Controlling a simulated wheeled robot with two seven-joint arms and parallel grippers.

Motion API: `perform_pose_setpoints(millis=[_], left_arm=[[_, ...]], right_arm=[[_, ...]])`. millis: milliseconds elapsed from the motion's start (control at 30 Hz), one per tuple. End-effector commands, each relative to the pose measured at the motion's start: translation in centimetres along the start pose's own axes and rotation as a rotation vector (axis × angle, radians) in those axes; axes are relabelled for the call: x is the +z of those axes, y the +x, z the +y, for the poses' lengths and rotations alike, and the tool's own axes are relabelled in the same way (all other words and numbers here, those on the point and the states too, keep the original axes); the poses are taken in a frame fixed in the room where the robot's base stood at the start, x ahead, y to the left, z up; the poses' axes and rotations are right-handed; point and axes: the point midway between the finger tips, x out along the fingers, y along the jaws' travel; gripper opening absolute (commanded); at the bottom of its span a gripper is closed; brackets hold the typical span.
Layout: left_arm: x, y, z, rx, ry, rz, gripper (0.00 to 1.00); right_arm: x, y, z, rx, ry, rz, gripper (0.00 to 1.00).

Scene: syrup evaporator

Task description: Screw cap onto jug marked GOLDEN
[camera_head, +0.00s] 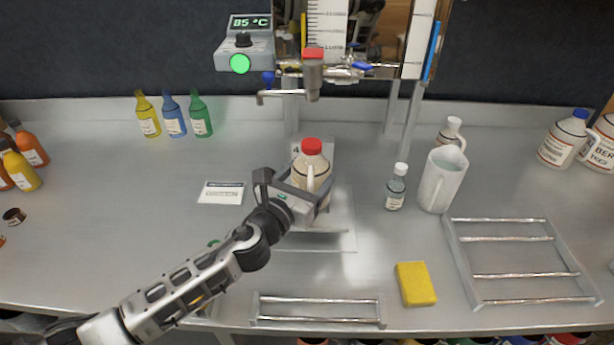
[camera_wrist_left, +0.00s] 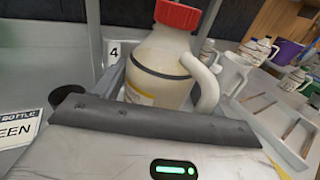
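A cream-filled jug (camera_head: 311,172) with a red cap (camera_head: 312,146) on its neck stands upright under the tap area, by a marker 4. The jug (camera_wrist_left: 163,68) and its red cap (camera_wrist_left: 177,15) also fill the upper middle of the left wrist view, handle toward the right. Its label is mostly hidden and I cannot read GOLDEN on it. My left gripper (camera_head: 310,188) reaches the jug's lower body from the front left, fingers either side of it. I cannot tell whether they press on it. My right gripper is not in view.
A metal tap (camera_head: 285,95) hangs above and behind the jug. A small bottle (camera_head: 396,187) and a white pitcher (camera_head: 441,180) stand to the right. A yellow sponge (camera_head: 416,284) and a metal rack (camera_head: 520,262) lie in front right. Three coloured bottles (camera_head: 173,116) stand back left.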

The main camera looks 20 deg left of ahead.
Motion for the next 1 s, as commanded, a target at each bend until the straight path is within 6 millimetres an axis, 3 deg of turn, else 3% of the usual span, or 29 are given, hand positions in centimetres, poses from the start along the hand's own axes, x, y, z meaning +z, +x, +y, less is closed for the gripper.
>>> perform_pose_setpoints(millis=[33,67,467,1000], left_arm=[[0.0,0.0,0.0,0.000,0.000,0.000,0.83],[0.0,0.0,0.0,0.000,0.000,0.000,0.91],[0.6,-0.3,0.0,0.000,0.000,0.001,0.91],[0.2,-10.6,0.0,0.000,0.001,0.003,0.91]], right_arm=[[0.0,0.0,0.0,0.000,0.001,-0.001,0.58],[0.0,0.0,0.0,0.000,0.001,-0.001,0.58],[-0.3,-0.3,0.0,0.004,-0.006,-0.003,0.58],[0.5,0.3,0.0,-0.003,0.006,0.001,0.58]])
